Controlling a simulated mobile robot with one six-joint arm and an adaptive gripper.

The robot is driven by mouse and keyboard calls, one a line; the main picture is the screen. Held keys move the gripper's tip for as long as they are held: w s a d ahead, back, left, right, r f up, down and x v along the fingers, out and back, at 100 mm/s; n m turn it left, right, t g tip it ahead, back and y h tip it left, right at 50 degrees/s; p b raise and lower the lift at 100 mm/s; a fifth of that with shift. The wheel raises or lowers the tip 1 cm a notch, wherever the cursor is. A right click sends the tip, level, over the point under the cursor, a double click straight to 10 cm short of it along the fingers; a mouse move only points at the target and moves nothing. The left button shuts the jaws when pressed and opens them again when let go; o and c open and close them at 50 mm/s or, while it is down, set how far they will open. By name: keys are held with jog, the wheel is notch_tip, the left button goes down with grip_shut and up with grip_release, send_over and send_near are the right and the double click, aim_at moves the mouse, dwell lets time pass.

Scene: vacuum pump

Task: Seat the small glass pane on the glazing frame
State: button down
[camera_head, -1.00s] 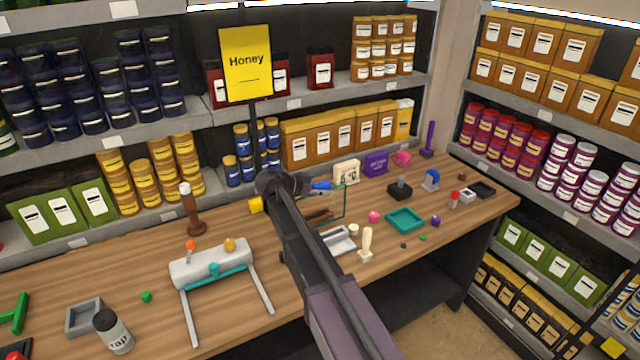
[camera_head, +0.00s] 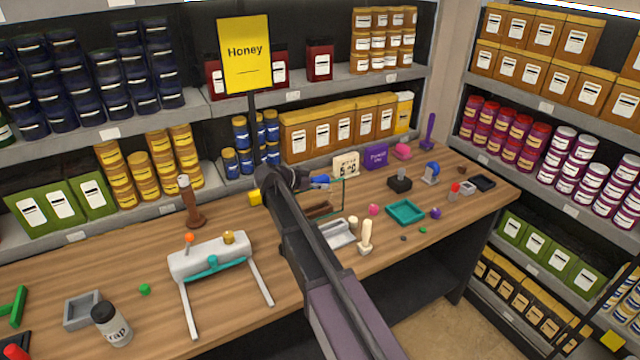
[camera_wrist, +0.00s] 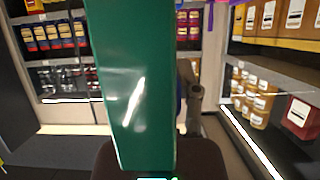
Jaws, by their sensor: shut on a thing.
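The small glass pane (camera_wrist: 132,90) is a tall green sheet in the wrist view, upright and close to the camera. My gripper (camera_wrist: 155,178) is shut on its lower end; only a little of the gripper shows at the bottom edge. In the head view the clear pane (camera_head: 343,194) shows as thin green edges right of my arm, above the bench. There my gripper is largely hidden behind my arm. A brown wooden piece (camera_head: 321,208) lies behind and below the pane; I cannot tell whether it is the glazing frame. No contact between them can be made out.
A grey tray (camera_head: 340,236), a cream upright piece (camera_head: 366,238) and a teal tray (camera_head: 405,212) stand right of my arm. Stocked shelves line the back.

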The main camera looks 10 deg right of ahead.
jog(key=shift+f+b, duration=1.9)
jog(key=shift+f, duration=0.25)
jog(key=shift+f+b, duration=2.15)
dwell(2.1)
dwell(0.3)
jog(key=shift+c, duration=1.3)
grip_release()
jog(key=shift+r, duration=0.1)
